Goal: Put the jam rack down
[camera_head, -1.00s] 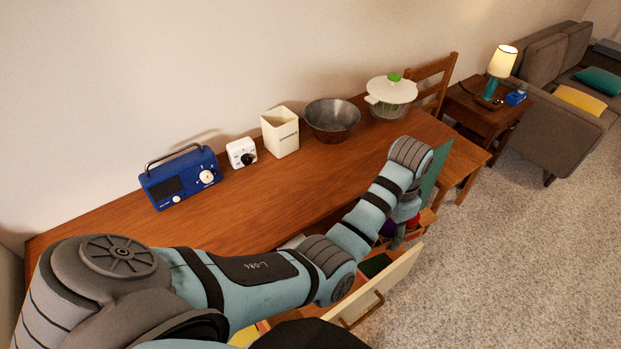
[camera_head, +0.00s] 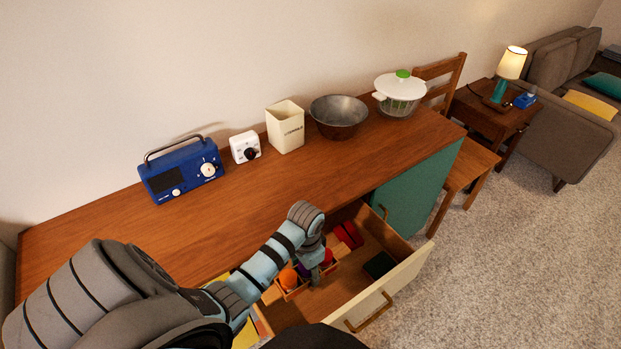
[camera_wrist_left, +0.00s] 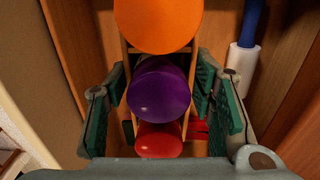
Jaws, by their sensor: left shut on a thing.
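The jam rack (camera_head: 293,294) is a small wooden carrier with an orange, a purple and a red jar in a row. In the head view it is over or inside the open drawer (camera_head: 405,272), toward the drawer's left part; I cannot tell whether it touches the floor. My left gripper (camera_head: 315,272) reaches down on it from above. In the left wrist view the green-padded fingers (camera_wrist_left: 160,92) are shut on the rack, on either side of the purple jar (camera_wrist_left: 160,88). The orange jar (camera_wrist_left: 157,22) is ahead and the red jar (camera_wrist_left: 159,140) is nearest. My right gripper is out of view.
The drawer holds red items (camera_head: 348,235) and a dark green box (camera_head: 379,264), with bare floor between. A blue-and-white item (camera_wrist_left: 244,58) lies right of the rack. The tabletop (camera_head: 240,215) bears a radio, timer, canister, bowl and salad spinner along the back.

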